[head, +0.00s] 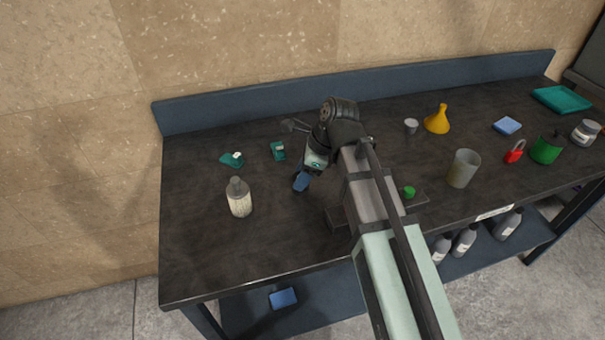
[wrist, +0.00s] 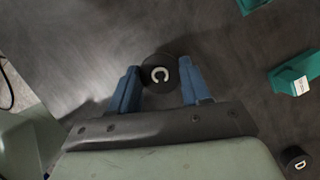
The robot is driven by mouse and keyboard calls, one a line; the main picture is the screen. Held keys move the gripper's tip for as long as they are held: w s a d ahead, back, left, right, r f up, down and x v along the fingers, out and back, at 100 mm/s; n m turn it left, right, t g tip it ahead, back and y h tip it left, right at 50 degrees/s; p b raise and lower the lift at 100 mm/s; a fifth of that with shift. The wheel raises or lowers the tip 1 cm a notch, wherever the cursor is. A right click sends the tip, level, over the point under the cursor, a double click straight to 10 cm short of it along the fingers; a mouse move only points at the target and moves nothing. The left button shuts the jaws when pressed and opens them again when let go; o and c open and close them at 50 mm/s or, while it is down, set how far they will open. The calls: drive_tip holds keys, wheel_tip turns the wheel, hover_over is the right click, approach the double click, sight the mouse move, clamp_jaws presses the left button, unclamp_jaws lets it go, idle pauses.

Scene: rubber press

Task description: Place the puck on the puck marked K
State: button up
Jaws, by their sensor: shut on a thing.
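My gripper (head: 301,182) is over the left half of the dark table in the head view, pointing down with blue fingers. In the wrist view its two fingers (wrist: 160,80) are on either side of a round black puck marked with a white C (wrist: 159,73), and the gripper is shut on it. In the head view I cannot make out this puck. Another black puck marked D (wrist: 295,162) shows at the lower right of the wrist view. I see no puck marked K in either view; my arm hides part of the table.
Two teal items (head: 232,160) (head: 278,150) and a pale bottle (head: 239,198) stand near my gripper. Right of my arm are a grey cup (head: 463,168), yellow funnel (head: 438,120), red padlock (head: 515,152) and green container (head: 547,149). The table's front left is clear.

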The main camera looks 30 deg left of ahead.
drive_tip(key=shift+f, duration=0.25)
drive_tip(key=o, duration=1)
drive_tip(key=shift+o, duration=0.2)
drive_tip(key=shift+r, duration=0.15)
drive_tip(key=v, duration=1.2)
